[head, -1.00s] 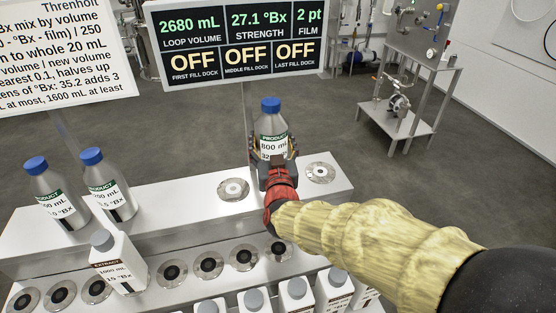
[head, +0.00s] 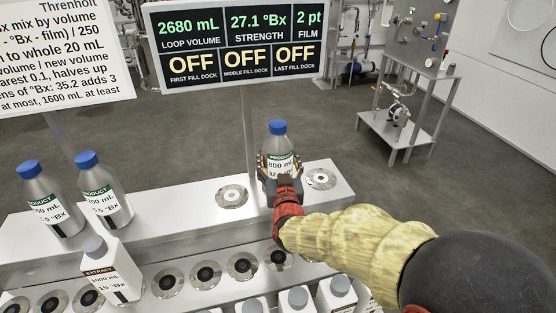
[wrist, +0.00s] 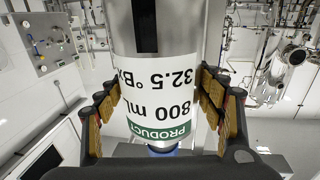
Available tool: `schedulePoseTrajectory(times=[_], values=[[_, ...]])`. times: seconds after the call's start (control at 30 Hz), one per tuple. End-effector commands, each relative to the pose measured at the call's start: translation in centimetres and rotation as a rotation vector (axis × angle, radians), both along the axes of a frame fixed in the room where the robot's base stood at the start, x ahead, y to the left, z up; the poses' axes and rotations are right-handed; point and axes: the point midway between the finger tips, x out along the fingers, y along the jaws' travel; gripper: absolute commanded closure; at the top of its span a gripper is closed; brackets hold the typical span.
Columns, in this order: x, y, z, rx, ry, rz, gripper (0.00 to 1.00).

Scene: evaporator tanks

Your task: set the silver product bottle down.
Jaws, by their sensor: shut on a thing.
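The silver product bottle (head: 277,145) has a blue cap and a label with a green PRODUCT band, 800 mL and a strength starting with 32. My gripper (head: 280,172) is shut on it and holds it upright at the upper shelf (head: 335,172). The wrist view shows the bottle (wrist: 165,60) between both fingers of my gripper (wrist: 160,110), its label reading 32.5 °Bx upside down. The bottle's base is hidden behind my gripper, so I cannot tell whether it touches the shelf. One round dock (head: 232,197) shows bare to its left and another (head: 321,179) to its right.
Two silver product bottles (head: 49,200) (head: 104,190) stand at the shelf's left. A white extract bottle (head: 110,270) stands on the lower step, beside a row of round docks (head: 205,275). More white bottles (head: 295,300) stand in front. A display (head: 240,45) hangs behind, showing all docks OFF.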

Motion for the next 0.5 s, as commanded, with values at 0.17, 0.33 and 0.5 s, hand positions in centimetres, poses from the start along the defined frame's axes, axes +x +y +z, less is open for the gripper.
schedulePoseTrajectory(times=[0.17,0.33,0.5], values=[[-0.02,0.0,-0.3,0.0,0.001,0.0,0.28],[-0.02,0.01,-0.27,0.0,0.001,0.0,0.18],[-0.02,0.01,-0.26,0.0,0.0,0.0,0.14]])
